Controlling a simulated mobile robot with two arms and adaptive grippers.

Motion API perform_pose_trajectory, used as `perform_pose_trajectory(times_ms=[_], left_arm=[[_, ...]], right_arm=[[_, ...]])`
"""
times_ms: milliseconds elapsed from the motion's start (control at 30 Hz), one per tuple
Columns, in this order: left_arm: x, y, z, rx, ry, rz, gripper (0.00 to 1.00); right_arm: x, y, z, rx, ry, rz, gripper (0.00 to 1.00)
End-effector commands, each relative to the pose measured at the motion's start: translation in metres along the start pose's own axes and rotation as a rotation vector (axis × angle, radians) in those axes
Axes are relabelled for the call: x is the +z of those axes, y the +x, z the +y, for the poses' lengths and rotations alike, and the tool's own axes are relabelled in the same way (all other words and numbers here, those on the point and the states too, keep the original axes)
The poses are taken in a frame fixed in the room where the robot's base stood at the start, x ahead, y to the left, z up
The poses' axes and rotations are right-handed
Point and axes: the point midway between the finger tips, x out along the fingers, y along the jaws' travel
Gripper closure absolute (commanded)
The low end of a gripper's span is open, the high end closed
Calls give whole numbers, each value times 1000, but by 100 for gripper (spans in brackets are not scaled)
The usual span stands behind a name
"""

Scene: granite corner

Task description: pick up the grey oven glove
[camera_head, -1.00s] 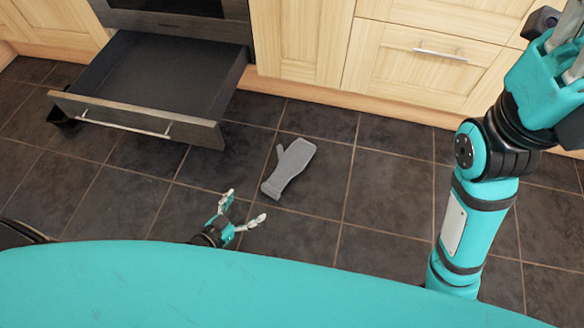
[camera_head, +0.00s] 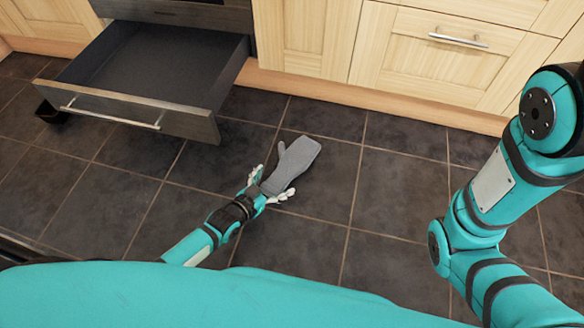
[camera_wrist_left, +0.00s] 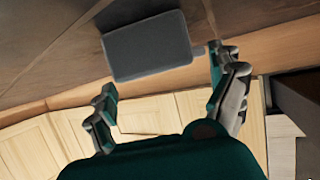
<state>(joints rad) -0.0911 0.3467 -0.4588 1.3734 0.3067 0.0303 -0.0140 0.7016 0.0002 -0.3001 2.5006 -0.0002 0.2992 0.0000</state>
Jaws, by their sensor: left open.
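The grey oven glove (camera_head: 291,164) lies on the dark tiled floor in the head view, its thumb to the left and its lower end towards my left gripper. My left gripper (camera_head: 270,185) is open, with one finger on each side of the glove's lower end. I cannot tell whether the fingers touch it. In the left wrist view the glove (camera_wrist_left: 147,46) shows ahead of the two spread fingers of the left gripper (camera_wrist_left: 168,100). My right arm is at the right of the head view, but its gripper is out of the picture.
An open grey drawer (camera_head: 150,75) juts out under the oven at the upper left. Wooden cabinets (camera_head: 420,60) line the back, with a plinth (camera_head: 370,101) at floor level. The tiled floor (camera_head: 390,185) right of the glove is clear.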

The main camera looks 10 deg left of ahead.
Motion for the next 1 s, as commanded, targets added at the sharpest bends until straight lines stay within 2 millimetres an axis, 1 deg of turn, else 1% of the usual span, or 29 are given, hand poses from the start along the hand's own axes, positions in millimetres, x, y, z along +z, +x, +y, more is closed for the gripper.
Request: perform_pose_trajectory(times_ms=[33,167,467,900,967,1000], left_arm=[[5,10,0,0,-1,4,8],[3,23,0,0,0,2,8],[0,25,0,0,0,0,8],[1,25,0,0,0,-1,65],[1,25,0,-1,0,-1,73],[1,25,0,-1,0,-1,75]], right_arm=[[-4,-13,-3,0,0,0,65],[-7,-20,-4,0,0,0,65],[-7,-19,-4,0,0,0,65],[-7,-20,-4,0,0,0,65],[-7,-20,-4,0,0,0,65],[-7,-20,-4,0,0,0,65]])
